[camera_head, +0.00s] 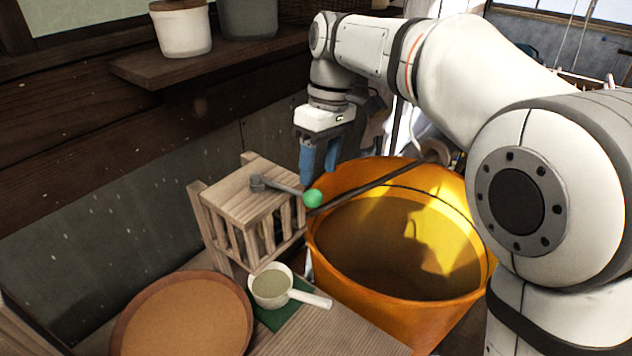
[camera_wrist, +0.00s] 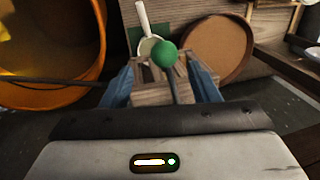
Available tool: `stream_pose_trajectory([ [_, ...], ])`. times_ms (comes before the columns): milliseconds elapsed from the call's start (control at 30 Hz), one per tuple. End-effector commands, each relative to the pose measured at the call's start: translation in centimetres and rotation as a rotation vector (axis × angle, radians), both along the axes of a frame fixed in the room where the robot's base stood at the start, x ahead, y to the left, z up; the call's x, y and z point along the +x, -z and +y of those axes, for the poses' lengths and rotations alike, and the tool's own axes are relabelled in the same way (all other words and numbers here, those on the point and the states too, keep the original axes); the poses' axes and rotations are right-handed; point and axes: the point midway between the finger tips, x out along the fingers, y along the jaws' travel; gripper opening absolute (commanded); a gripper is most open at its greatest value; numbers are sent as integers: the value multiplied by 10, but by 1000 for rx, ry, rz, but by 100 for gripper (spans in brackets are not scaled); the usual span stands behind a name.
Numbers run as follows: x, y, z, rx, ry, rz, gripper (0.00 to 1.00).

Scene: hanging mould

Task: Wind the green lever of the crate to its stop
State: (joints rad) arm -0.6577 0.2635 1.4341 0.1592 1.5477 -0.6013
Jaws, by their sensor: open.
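The wooden slatted crate (camera_head: 251,205) stands left of the orange tub. Its lever is a grey arm pivoted on the crate's top, with a green ball knob (camera_head: 313,198) at the free end, pointing right toward the tub. My gripper (camera_head: 318,178) points down with blue fingers just above and beside the knob in the head view. In the wrist view the green knob (camera_wrist: 165,54) and its grey arm show between the blue fingers (camera_wrist: 160,84), which are spread apart. The fingers do not visibly close on the lever. Whether they touch it I cannot tell.
A large orange tub (camera_head: 449,312) with a dark rod across its rim stands to the right. A white ladle cup (camera_head: 271,287) on a green mat and a round brown tray (camera_head: 185,322) lie in front. A shelf (camera_head: 150,68) with pots juts out above left.

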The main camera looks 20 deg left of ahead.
Motion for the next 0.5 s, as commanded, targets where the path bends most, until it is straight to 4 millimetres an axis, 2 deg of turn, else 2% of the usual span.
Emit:
stream_pose_trajectory([
  [200, 6, -23, -1, 0, 0, -1, 55],
  [500, 6, -27, -2, -1, 0, 0, 55],
])
